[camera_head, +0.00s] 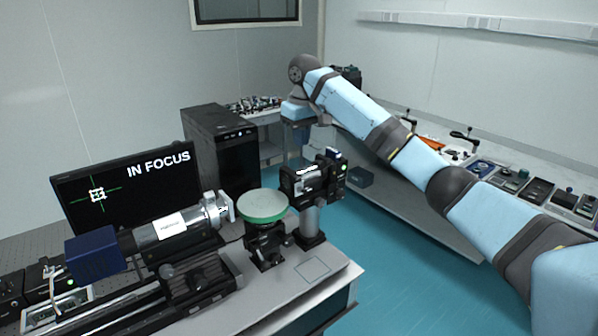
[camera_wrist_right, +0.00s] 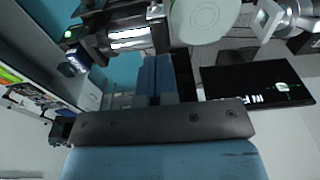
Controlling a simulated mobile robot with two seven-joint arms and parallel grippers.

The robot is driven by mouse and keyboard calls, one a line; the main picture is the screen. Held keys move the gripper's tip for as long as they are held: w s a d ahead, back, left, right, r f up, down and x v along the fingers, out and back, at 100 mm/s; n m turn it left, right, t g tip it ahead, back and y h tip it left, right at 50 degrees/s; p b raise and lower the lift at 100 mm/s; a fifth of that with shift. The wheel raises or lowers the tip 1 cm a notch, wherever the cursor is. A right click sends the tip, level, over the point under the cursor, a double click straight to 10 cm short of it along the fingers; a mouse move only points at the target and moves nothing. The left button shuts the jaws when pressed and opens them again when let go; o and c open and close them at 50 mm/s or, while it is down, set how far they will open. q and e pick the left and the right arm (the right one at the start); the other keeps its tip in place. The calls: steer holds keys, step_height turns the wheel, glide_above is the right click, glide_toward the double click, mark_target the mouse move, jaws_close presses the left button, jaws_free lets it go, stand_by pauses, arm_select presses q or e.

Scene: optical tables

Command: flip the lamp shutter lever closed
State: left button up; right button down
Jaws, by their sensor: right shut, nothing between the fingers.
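The lamp (camera_head: 312,183) is a black housing on a grey post at the right end of the near bench, with a bright strip on its side and a green light. It also shows in the wrist view (camera_wrist_right: 122,38), left of the fingertips. A small blue piece (camera_head: 333,154) on its top may be the shutter lever; a similar blue piece shows in the wrist view (camera_wrist_right: 78,60). The lever's position is unclear. My right gripper (camera_wrist_right: 155,62) is shut and empty, pointing toward the lamp area from behind, apart from the blue piece. My left gripper is out of view.
A round green-rimmed plate (camera_head: 263,206) stands beside the lamp. A camera-like tube (camera_head: 175,225) and a monitor (camera_head: 125,188) reading "IN FOCUS" are to the left. A black computer tower (camera_head: 222,150) stands behind. Blue floor (camera_head: 400,250) separates the near bench from the right-hand table.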

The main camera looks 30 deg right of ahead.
steer(key=r, duration=0.2)
steer(key=p, duration=0.2)
glide_above(306, 189)
steer(key=w, duration=0.2)
step_height(306, 189, down, 10)
steer(key=shift+s+d+f+p, duration=0.15)
steer(key=shift+s+f+p, duration=0.1)
steer(key=shift+f, duration=0.3)
steer(key=shift+s+d+f+p, duration=0.1)
steer(key=shift+s+f+p, duration=0.1)
steer(key=shift+f, duration=0.3)
steer(key=shift+s+f, duration=0.3)
steer(key=shift+f, duration=0.45)
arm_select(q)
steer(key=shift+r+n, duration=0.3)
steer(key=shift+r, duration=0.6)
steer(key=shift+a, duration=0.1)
